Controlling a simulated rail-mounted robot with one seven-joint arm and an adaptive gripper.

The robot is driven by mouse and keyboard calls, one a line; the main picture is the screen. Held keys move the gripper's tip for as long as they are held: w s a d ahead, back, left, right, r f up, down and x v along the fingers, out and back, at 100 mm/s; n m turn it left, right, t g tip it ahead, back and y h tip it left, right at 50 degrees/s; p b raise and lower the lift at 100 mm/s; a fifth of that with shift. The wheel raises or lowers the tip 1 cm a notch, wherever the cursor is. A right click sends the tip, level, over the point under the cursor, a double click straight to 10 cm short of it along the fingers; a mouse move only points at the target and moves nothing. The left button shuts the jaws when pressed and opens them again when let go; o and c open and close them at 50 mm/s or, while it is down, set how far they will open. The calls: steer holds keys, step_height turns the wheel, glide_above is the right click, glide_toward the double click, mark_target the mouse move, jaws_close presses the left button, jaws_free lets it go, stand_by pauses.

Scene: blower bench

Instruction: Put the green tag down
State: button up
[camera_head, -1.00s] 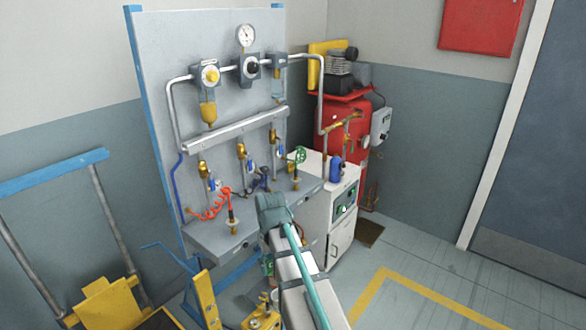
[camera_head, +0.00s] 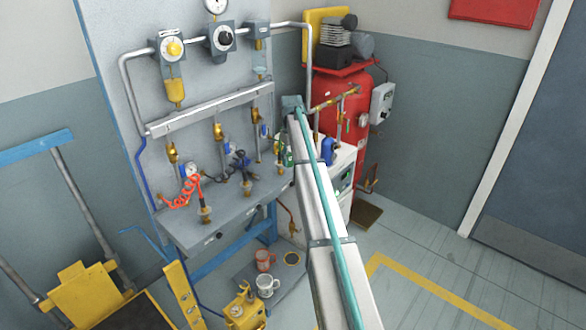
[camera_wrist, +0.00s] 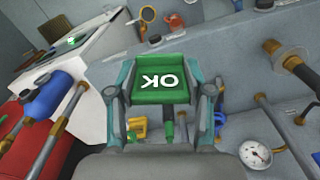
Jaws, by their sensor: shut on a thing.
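The green tag (camera_wrist: 163,85) is a flat green plate with white letters "OK", upside down in the wrist view. My gripper (camera_wrist: 164,92) has one finger at each side of the tag and is shut on it. The tag hangs above the grey bench, and I cannot see it touching any surface. In the head view my arm reaches toward the bench's right end, and my gripper is mostly hidden behind it.
The grey bench (camera_head: 222,222) carries a red coiled hose (camera_head: 181,190) and gauges; pipes and valves stand behind. A white cabinet (camera_head: 337,185) and red compressor tank (camera_head: 345,120) are at the right. A pressure gauge (camera_wrist: 254,151) lies below right of the tag.

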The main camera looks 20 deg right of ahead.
steer(key=w+d+r+n, duration=0.25)
steer(key=w+d, duration=0.25)
steer(key=w, duration=0.5)
steer(key=shift+n, duration=0.45)
step_height(320, 180, down, 11)
steer(key=shift+p, duration=1.05)
steer(key=shift+f, duration=0.1)
steer(key=o, duration=0.8)
steer(key=shift+w, duration=0.1)
steer(key=shift+c, duration=0.2)
step_height(320, 180, up, 12)
steer(key=b, duration=0.2)
steer(key=shift+b, duration=0.35)
